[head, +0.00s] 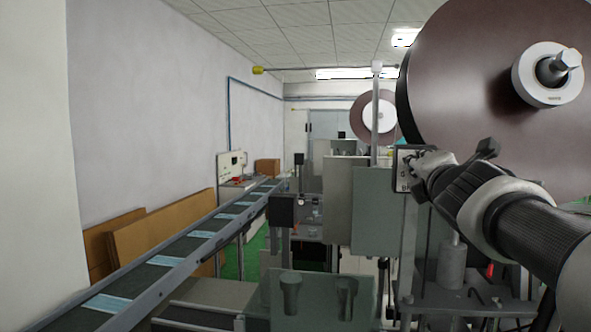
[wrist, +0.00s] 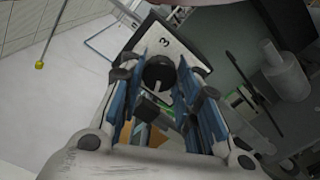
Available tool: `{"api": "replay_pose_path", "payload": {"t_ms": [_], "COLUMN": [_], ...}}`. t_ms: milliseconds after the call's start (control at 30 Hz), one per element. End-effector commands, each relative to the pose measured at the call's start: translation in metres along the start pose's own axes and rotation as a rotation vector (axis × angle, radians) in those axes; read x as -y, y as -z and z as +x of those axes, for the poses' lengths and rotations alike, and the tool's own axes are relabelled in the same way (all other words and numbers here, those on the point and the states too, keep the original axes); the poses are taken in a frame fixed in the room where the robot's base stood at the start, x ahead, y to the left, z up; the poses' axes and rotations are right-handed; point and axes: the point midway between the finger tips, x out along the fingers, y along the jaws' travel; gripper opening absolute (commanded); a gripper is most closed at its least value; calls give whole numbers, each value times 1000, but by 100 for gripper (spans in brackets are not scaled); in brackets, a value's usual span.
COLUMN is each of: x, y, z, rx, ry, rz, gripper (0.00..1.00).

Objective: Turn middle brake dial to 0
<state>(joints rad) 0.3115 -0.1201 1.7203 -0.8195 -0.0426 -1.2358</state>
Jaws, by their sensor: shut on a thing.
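A black round dial (wrist: 158,72) sits on a pale plate (wrist: 177,45) in the wrist view. A dark "3" is printed on the plate just above the dial. A white mark on the dial runs towards the bottom of the wrist view. My gripper (wrist: 160,88) has its blue-sided fingers on both sides of the dial and is shut on it. In the head view my gripper (head: 424,166) reaches the small panel (head: 405,160) on the machine at right. The dial is hidden there behind my gripper. Other numbers and the "0" are not readable.
A large brown reel (head: 460,70) with a white hub stands above my arm at right. A conveyor (head: 170,262) with blue masks runs along the left. Grey machine housings (head: 375,215) stand left of my gripper. A clear guard (head: 318,298) is in front.

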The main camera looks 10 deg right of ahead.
Motion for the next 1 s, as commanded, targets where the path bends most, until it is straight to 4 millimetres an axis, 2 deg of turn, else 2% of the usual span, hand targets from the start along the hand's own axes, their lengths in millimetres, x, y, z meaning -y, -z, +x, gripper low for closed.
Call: {"api": "replay_pose_path", "payload": {"t_ms": [667,700,1000], "x": [-1,-1,0], "y": [0,0,0], "z": [0,0,0], "rx": [0,0,0], "ry": [-1,-1,-1], "rz": [-56,-56,-55], "gripper": [6,33,51]}}
